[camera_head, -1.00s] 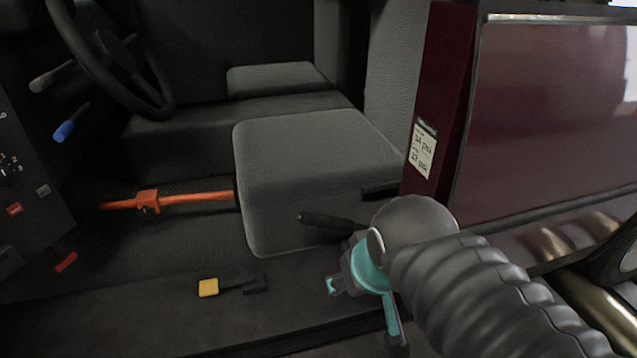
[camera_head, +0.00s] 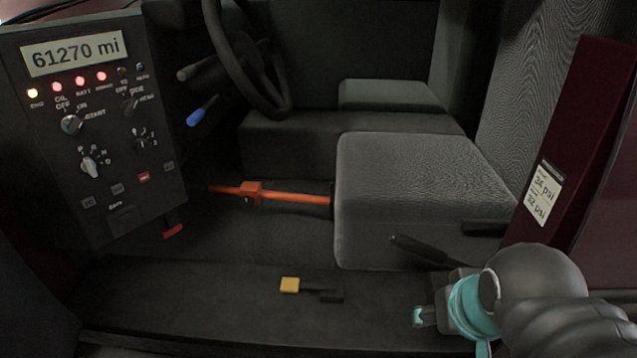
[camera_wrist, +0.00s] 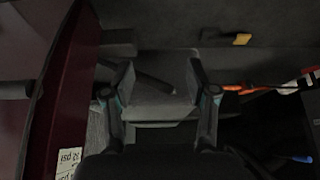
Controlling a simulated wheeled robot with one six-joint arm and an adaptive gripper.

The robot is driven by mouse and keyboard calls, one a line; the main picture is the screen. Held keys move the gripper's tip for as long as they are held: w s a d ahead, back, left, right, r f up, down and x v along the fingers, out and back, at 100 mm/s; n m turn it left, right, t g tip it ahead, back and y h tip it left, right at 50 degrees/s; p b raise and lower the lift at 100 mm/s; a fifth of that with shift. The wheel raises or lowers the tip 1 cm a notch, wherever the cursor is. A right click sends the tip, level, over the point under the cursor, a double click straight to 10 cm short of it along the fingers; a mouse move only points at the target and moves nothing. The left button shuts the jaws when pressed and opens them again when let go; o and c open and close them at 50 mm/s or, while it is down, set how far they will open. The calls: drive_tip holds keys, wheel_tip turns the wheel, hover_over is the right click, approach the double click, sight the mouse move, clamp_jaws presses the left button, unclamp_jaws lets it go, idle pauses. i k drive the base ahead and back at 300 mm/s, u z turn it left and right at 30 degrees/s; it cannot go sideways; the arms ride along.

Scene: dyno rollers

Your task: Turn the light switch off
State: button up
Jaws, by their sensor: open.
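The dark control panel (camera_head: 100,195) stands at the left in the head view. A small rotary knob (camera_head: 130,106) at its upper right has labels that seem to read OFF, SIDE and HEAD; I take it for the light switch. Its exact setting is too small to tell. My gripper (camera_head: 420,316) is low at the right in the head view, beside the seat and far from the panel. In the wrist view my gripper (camera_wrist: 160,78) has its two fingers apart with nothing held. The panel is not clear in the wrist view.
Other knobs (camera_head: 72,124) and lit lamps share the panel. A blue-tipped stalk (camera_head: 201,111) and the steering wheel (camera_head: 285,75) are to its right. An orange bar (camera_head: 290,197), a grey seat (camera_head: 410,185) and a yellow-ended item (camera_head: 290,285) lie between panel and gripper.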

sight(129, 107)
drive_tip(key=u, duration=0.75)
drive_tip(key=k, duration=0.35)
drive_tip(key=u, duration=0.75)
drive_tip(key=i, duration=0.5)
drive_tip(key=z, duration=1.95)
drive_tip(key=k, duration=0.3)
drive_tip(key=u, duration=1.1)
